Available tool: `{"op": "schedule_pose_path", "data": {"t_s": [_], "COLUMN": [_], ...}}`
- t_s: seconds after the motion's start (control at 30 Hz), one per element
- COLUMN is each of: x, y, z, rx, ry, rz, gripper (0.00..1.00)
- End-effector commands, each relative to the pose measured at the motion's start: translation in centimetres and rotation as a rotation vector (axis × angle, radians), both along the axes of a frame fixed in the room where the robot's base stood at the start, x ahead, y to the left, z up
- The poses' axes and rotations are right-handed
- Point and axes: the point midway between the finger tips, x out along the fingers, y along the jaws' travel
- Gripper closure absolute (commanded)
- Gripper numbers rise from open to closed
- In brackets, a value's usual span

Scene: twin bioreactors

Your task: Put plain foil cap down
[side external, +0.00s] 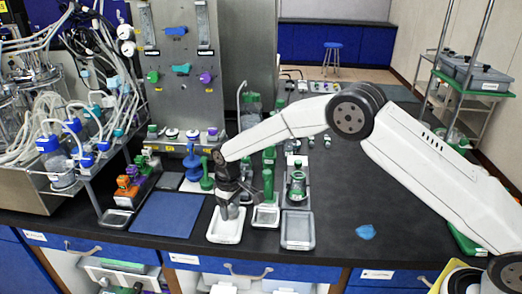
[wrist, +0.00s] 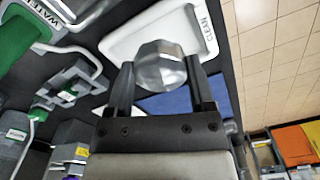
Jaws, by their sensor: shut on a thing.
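My gripper (wrist: 160,80) is shut on the plain foil cap (wrist: 160,66), a silvery faceted cap held between the two fingertips in the wrist view. Behind the cap is a white tray (wrist: 120,45) with the word CLEAN on its rim. In the side view my gripper (side external: 230,208) points down over the same white tray (side external: 222,238) at the bench's front. The cap is small and grey there, low at the fingertips. I cannot tell whether it touches the tray floor.
A blue mat (side external: 168,215) lies left of the white tray. A smaller tray (side external: 265,224) and a grey tray (side external: 297,240) stand to its right. A blue crumpled piece (side external: 366,232) lies on otherwise clear bench at right.

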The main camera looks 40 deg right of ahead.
Motion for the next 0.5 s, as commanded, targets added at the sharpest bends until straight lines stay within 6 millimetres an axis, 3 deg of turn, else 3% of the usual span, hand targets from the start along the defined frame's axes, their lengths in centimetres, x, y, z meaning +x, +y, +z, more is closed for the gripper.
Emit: {"op": "schedule_pose_path", "data": {"t_s": [0.2,0.5], "x": [1.00,1.21], "y": [0.19,0.23], "z": [-1.21,-1.45], "rx": [0.000,0.000], "ry": [0.001,0.000], "rz": [0.000,0.000], "gripper": [0.85,0.85]}}
